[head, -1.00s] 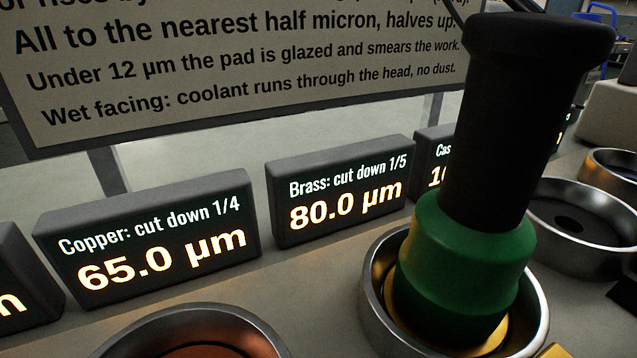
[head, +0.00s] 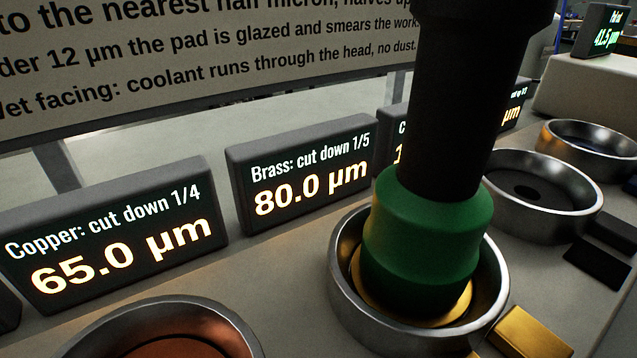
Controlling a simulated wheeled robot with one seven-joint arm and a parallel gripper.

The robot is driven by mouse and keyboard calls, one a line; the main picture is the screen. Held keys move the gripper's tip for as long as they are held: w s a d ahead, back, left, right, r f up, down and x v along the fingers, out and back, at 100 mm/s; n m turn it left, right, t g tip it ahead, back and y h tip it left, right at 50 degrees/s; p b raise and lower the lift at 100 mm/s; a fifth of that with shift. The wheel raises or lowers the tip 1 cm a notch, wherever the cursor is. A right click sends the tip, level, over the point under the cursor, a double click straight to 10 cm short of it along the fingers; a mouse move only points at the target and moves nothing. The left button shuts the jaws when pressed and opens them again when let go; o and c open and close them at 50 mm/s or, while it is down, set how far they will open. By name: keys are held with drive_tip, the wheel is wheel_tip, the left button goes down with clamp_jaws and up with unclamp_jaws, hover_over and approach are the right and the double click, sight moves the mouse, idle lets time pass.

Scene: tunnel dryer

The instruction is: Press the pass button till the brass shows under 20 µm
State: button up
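The brass display (head: 301,181) reads "Brass: cut down 1/5" and 80.0 µm. In front of it stands a steel-rimmed cup (head: 345,285) with a brass-coloured disc (head: 372,304) inside. A tool with a black handle (head: 462,100) and a green lower body (head: 428,232) stands in this cup, close over the disc, hiding most of it. Whether it touches the disc I cannot tell. A gold block (head: 528,333) lies in front of the cup. I cannot pick out a labelled pass button. My gripper is not in view.
The copper display (head: 112,241) reads 65.0 µm, behind a copper-floored cup (head: 165,335). More cups (head: 540,195) and dark blocks (head: 598,263) stand to the right. A far-right display (head: 603,32) reads 41.5 µm. A printed board (head: 200,60) stands behind.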

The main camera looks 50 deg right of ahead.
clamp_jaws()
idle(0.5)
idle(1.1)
